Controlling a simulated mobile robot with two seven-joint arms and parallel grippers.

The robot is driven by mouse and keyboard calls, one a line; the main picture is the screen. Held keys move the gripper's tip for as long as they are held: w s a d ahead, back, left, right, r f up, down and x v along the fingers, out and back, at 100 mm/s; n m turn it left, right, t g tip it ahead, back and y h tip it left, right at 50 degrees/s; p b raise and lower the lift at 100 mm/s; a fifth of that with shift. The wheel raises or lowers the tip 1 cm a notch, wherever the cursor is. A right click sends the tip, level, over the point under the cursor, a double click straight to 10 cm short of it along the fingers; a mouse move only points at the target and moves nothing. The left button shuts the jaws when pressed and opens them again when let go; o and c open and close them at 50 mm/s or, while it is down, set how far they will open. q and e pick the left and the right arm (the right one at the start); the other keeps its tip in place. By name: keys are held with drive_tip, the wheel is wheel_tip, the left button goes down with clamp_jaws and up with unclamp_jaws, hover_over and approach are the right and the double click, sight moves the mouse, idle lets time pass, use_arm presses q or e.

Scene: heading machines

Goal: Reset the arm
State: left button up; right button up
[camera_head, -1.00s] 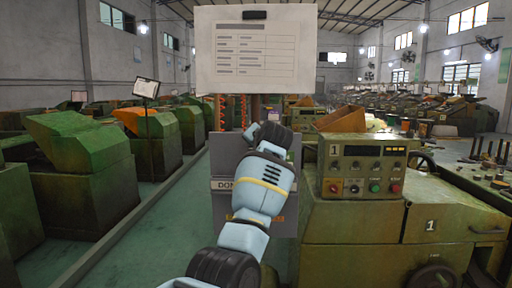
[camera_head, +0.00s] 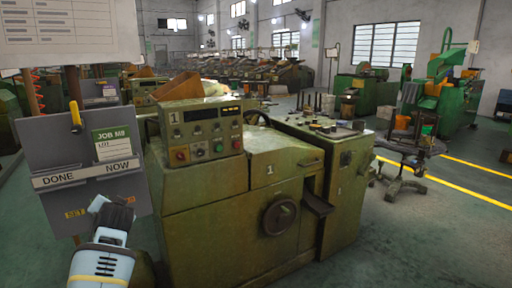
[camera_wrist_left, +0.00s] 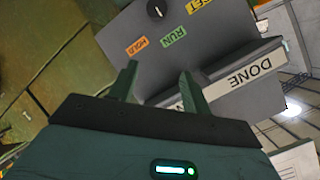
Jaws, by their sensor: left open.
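My left arm (camera_head: 102,262) comes up from the bottom left in the head view, in front of the grey board (camera_head: 62,150). Its fingertips are hard to make out there. In the left wrist view my left gripper (camera_wrist_left: 158,84) is open, with nothing between its two green fingers. Beyond the fingers is the grey panel (camera_wrist_left: 215,72) with HOLD, RUN and a partly cut-off third label, a dark knob (camera_wrist_left: 155,9) and a DONE strip (camera_wrist_left: 250,75). I cannot tell the gap between fingers and panel. My right gripper is in neither view.
The green machine marked 1 (camera_head: 215,215) stands right of the board, with a control box (camera_head: 200,130) on top. The board carries a yellow-handled tool (camera_head: 75,116) and a green JOB card (camera_head: 112,144). Open floor (camera_head: 430,235) lies to the right.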

use_arm(q)
drive_tip(key=s+d+f+m+h, duration=0.1)
drive_tip(key=s+d+f+h, duration=0.35)
drive_tip(key=s+f, duration=0.85)
drive_tip(key=s+d+f+m+h, duration=0.1)
drive_tip(key=s+d+f, duration=0.7)
drive_tip(key=f, duration=0.8)
drive_tip(key=s+d+f+h, duration=0.1)
drive_tip(key=s+d+f, duration=0.1)
drive_tip(key=s, duration=0.8)
drive_tip(key=s+d+f+n+g+h, duration=0.1)
drive_tip(key=s+d, duration=0.3)
drive_tip(key=s, duration=0.6)
drive_tip(key=s+d+f+n+g+h, duration=0.1)
drive_tip(key=s+d+f+h, duration=0.1)
drive_tip(key=s, duration=0.8)
drive_tip(key=shift+s+d+f+h, duration=0.2)
drive_tip(key=shift+d+f+h, duration=0.2)
drive_tip(key=shift+d, duration=0.35)
